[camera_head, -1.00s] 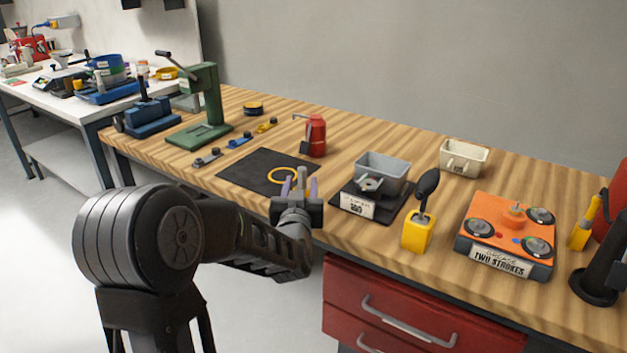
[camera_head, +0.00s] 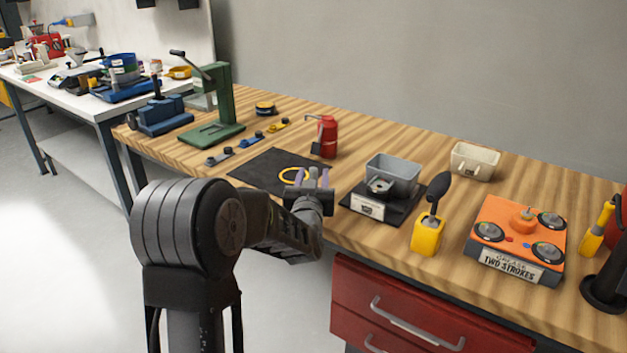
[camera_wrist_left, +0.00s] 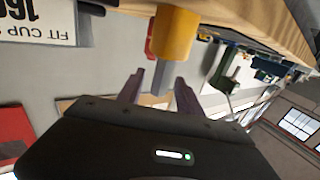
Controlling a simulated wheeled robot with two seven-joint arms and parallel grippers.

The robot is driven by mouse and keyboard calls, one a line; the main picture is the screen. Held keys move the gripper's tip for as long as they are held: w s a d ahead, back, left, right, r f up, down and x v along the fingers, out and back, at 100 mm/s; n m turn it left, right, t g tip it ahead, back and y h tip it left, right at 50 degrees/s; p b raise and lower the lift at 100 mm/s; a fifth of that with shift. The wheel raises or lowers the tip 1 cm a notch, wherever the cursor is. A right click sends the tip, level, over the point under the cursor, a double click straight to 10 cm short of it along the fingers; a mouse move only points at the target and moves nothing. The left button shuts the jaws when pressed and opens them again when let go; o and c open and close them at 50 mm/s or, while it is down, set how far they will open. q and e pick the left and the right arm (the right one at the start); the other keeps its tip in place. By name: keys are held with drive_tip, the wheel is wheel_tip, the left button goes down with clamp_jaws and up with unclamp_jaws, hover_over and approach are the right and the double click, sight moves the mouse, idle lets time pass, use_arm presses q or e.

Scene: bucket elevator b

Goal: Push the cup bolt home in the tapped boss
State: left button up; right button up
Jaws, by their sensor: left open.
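My left gripper (camera_head: 312,184) is open at the front edge of the wooden bench, just left of a black base. Its two fingers (camera_wrist_left: 158,92) also show in the left wrist view. There, a yellow cylinder (camera_wrist_left: 174,32) with a grey end lies ahead, the end reaching between the fingertips; I cannot tell whether they touch it. A grey round part (camera_head: 380,186), possibly the boss, sits on the black base (camera_head: 405,214) in front of a grey cup (camera_head: 392,167). I cannot make out its hole. My right gripper is not in view.
A red can (camera_head: 327,138) stands beyond. Red drawers (camera_head: 400,305) are below.

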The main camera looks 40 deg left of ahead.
use_arm(q)
drive_tip(key=x, duration=0.3)
drive_tip(key=shift+w+a, duration=0.15)
drive_tip(key=shift+c, duration=0.5)
clamp_jaws()
idle(0.4)
